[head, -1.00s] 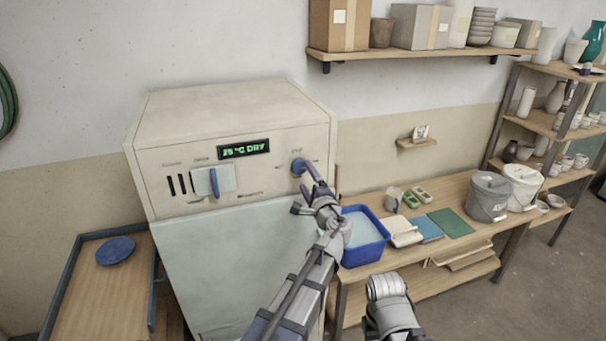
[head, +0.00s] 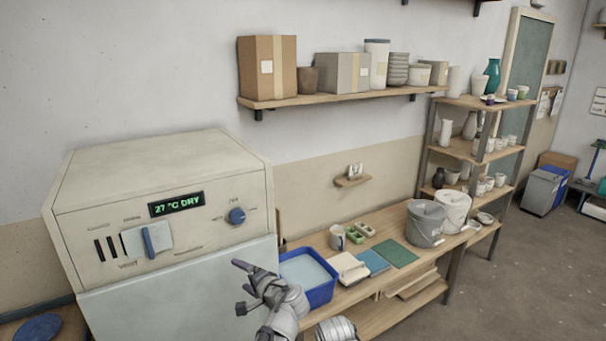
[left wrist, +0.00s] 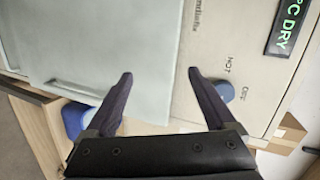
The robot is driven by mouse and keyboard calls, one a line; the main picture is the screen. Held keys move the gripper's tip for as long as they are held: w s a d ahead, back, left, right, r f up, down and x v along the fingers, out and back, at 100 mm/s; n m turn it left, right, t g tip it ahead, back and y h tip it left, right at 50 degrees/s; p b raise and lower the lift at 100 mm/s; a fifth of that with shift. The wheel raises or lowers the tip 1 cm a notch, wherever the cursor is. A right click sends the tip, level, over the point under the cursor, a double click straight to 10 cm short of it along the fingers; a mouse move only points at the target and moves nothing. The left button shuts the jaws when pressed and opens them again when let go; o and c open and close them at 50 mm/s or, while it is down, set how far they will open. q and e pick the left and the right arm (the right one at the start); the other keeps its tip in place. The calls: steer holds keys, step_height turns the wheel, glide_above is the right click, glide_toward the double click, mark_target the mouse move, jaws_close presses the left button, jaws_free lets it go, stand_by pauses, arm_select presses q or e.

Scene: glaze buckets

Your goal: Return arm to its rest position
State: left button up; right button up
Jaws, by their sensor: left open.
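My left gripper (head: 240,286) is in front of the right part of the kiln-like cabinet's pale door (head: 185,300), below the round blue knob (head: 237,216). It is clear of the knob. In the left wrist view the open fingers (left wrist: 158,78) hold nothing, and the blue knob (left wrist: 224,91) shows beyond the right finger. The cabinet's green display (head: 177,204) reads about 27 °C DRY. A rounded grey link of my own shows at the bottom edge of the head view; my right gripper's fingers do not show.
A blue tub (head: 307,278) stands on the wooden bench (head: 345,292) just right of my left gripper. A wall shelf (head: 340,98) holds boxes and pots. Open floor (head: 530,270) lies at right.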

arm_select(q)
steer(key=s+d+f+n+g+h, duration=0.2)
steer(key=s+d+f+g+h, duration=0.2)
steer(key=s+f, duration=0.4)
steer(key=s+d+f+n+g+h, duration=0.2)
steer(key=s+d+f+g+h, duration=0.2)
steer(key=s+d, duration=0.5)
steer(key=s+f+g+b, duration=0.1)
steer(key=s+f+g, duration=0.1)
steer(key=s, duration=0.4)
steer(key=shift+d+f+g+h, duration=0.25)
steer(key=shift+f+g+h, duration=0.05)
steer(key=shift+f, duration=0.6)
steer(key=shift+s, duration=0.1)
